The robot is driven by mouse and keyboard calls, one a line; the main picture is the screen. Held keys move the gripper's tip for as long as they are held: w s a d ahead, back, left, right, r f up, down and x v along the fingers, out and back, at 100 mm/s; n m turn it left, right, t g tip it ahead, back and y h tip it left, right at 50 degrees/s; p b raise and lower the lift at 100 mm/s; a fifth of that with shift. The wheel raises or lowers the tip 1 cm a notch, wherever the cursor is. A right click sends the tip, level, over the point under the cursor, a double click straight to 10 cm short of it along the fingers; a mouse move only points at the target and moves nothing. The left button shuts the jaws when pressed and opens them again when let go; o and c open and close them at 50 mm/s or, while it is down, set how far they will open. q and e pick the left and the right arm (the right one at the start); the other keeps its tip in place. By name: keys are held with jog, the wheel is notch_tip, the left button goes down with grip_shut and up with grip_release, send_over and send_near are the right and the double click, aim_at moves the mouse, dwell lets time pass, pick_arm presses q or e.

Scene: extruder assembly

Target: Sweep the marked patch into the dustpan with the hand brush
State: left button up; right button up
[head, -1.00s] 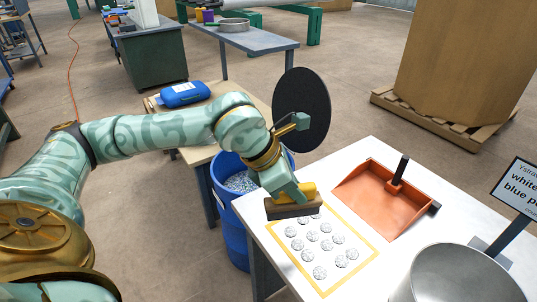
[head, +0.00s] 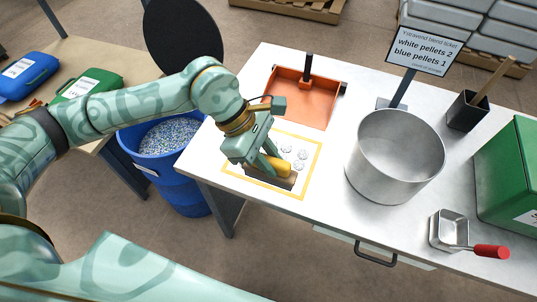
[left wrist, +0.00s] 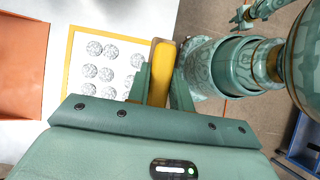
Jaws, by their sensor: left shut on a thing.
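My left gripper (head: 268,160) is shut on the yellow handle of the hand brush (head: 268,179), whose brown bristle side is low over the patch. The marked patch (head: 315,165) is a yellow outline on the white table with several round speckled pellet clumps (head: 300,166) inside. The orange dustpan (head: 300,97) lies beyond the patch, with its black handle standing up. In the left wrist view the brush (left wrist: 160,72) is at the patch's right edge, the clumps (left wrist: 94,48) between it and the dustpan (left wrist: 20,60). My right gripper (left wrist: 243,17) shows small there; its jaws are unclear.
A large metal pot (head: 396,160) stands right of the patch, with a sign (head: 422,47) behind it. A scoop with a red handle (head: 490,251), a green bin (head: 512,180) and a black holder (head: 467,111) are further right. A blue barrel of pellets (head: 165,168) stands left of the table.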

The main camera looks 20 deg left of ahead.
pick_arm(q)
jog(key=shift+a, duration=0.1)
pick_arm(e)
jog(key=shift+r, duration=0.1)
